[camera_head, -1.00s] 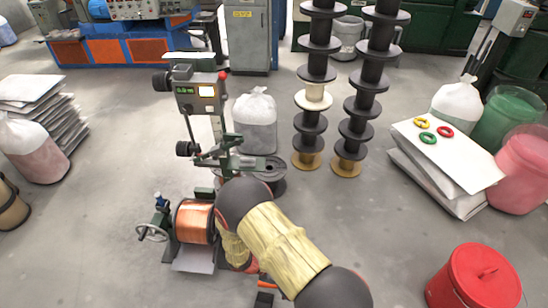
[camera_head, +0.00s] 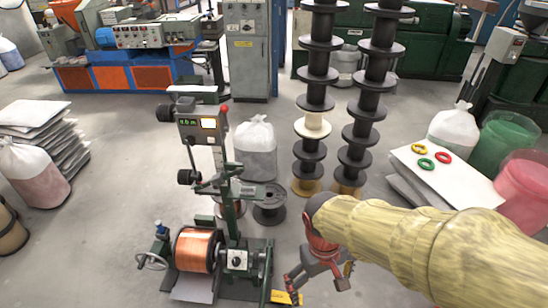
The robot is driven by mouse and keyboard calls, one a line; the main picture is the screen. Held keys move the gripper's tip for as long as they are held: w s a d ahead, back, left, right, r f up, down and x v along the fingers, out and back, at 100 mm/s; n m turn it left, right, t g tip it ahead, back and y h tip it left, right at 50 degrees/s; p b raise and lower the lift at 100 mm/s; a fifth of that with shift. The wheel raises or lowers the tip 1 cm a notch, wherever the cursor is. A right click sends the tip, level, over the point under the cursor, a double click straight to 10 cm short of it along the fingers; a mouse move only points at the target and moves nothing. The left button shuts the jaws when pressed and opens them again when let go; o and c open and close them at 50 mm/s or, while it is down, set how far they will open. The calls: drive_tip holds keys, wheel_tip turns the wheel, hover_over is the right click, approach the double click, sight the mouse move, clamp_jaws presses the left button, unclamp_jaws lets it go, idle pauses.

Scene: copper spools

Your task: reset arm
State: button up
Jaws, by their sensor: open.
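My gripper (camera_head: 318,278) shows at the bottom middle, below the bend of my yellow-sleeved arm. Its red and dark fingers are spread apart and point down, with nothing seen between them. It is to the right of the winding machine (camera_head: 237,258), over the grey floor. A spool of copper wire (camera_head: 195,250) sits in the machine, left of my gripper and apart from it.
Two tall stacks of black spools (camera_head: 316,90) stand behind my gripper. A black spool (camera_head: 269,205) stands on the floor beside the machine. At right are stacked white sheets (camera_head: 440,185) with coloured rings, and green (camera_head: 505,142) and pink (camera_head: 525,185) bins.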

drive_tip(key=s+d+r+m+t+p, duration=0.1)
drive_tip(key=d+r+m+t, duration=0.1)
drive_tip(key=r, duration=0.7)
drive_tip(key=s+d+r+m+t+p, duration=0.1)
drive_tip(key=d+r+t, duration=0.3)
drive_tip(key=r, duration=0.5)
drive_tip(key=shift+s+d+m+y, duration=0.4)
drive_tip(key=shift+s+d+m, duration=0.1)
drive_tip(key=shift+s+d, duration=0.25)
drive_tip(key=shift+a, duration=0.1)
drive_tip(key=shift+c, duration=1.2)
